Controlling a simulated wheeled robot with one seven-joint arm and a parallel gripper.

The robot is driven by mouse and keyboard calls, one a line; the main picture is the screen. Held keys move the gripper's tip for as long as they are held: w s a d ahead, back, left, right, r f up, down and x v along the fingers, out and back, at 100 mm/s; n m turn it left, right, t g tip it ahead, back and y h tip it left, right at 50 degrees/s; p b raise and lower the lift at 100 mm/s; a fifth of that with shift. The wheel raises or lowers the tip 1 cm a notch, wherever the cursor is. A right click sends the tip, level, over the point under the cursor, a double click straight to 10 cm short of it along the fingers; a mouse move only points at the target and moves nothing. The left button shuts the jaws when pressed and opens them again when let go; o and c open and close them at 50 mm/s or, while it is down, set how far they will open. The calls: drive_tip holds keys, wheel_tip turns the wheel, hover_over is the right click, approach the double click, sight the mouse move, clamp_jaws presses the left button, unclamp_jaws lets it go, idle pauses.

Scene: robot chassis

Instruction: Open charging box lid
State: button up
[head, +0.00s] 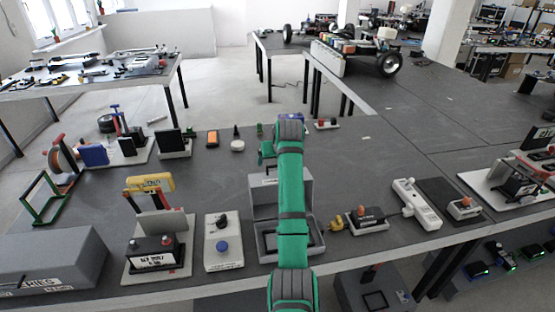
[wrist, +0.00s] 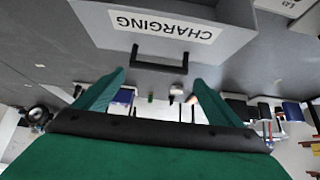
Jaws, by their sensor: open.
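The grey charging box (head: 312,252) stands near the front edge of the table, partly hidden behind my green arm. Its lid (head: 262,200) stands up at the back, and the dark inside of the box shows in front of it. In the wrist view the lid face (wrist: 120,38) carries the word CHARGING upside down, with a black handle (wrist: 160,66) at its edge. My gripper (wrist: 159,76) is open, its two green fingers apart on either side of the handle without visibly closing on it. In the head view my gripper (head: 267,151) is at the lid's top edge.
A white board with a blue knob (head: 222,247) and a battery stand (head: 155,255) are left of the box. A small dark device (head: 368,219) and a white power strip (head: 416,204) are on the right. The table behind and to the right is mostly clear.

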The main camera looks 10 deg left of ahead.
drive_tip(key=shift+s+d+r, duration=0.1)
drive_tip(key=shift+d+r, duration=0.1)
drive_tip(key=v, duration=1)
drive_tip(key=shift+a, duration=0.15)
drive_tip(key=shift+r, duration=0.1)
